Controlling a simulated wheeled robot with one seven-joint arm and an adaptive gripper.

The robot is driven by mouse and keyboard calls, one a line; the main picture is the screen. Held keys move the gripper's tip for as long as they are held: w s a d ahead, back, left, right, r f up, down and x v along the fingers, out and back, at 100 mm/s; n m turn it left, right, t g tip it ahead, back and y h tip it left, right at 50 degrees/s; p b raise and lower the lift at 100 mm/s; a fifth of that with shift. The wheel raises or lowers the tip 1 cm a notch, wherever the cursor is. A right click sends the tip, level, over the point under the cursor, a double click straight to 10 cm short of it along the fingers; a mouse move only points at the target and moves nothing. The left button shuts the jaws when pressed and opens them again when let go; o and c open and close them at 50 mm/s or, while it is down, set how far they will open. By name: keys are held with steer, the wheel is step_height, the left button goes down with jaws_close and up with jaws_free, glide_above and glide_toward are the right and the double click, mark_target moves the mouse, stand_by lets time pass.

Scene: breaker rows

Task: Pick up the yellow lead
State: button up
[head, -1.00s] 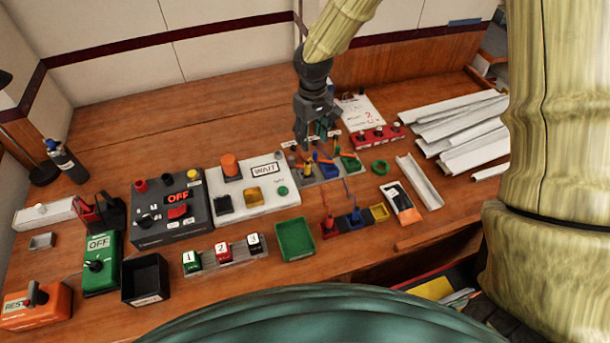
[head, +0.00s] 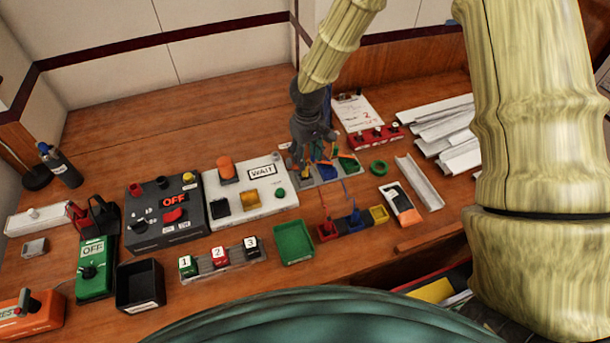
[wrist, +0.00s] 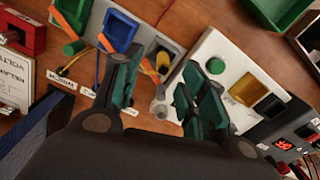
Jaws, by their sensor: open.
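The yellow lead shows as a yellow plug (wrist: 163,62) standing in a grey slot of the lead rack in the wrist view. In the head view its yellow plug (head: 306,174) is small and partly covered by my gripper. My gripper (wrist: 160,84) is open, with one teal-padded finger on each side of the plug's line. The plug is seen between and just beyond the fingertips; I cannot tell if they touch it. In the head view my gripper (head: 300,164) is low over the left end of the rack.
A blue holder (wrist: 119,31) is beside the yellow plug, with orange and green leads near. The white WAIT panel (head: 225,208) with raised buttons stands close on the left. A red block (head: 374,138) and white trunking (head: 420,183) are to the right. Open table lies behind.

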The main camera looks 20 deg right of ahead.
mark_target(305, 173)
steer(key=shift+w+a+f+p, duration=0.15)
steer(key=shift+f+p, duration=0.25)
steer(key=shift+f, duration=0.3)
steer(key=shift+s+a+f+p, duration=0.15)
steer(key=shift+f+p, duration=0.2)
steer(key=shift+f, duration=0.35)
steer(key=shift+w+f, duration=0.1)
steer(key=shift+f, duration=1.05)
steer(key=shift+c, duration=0.3)
jaws_close()
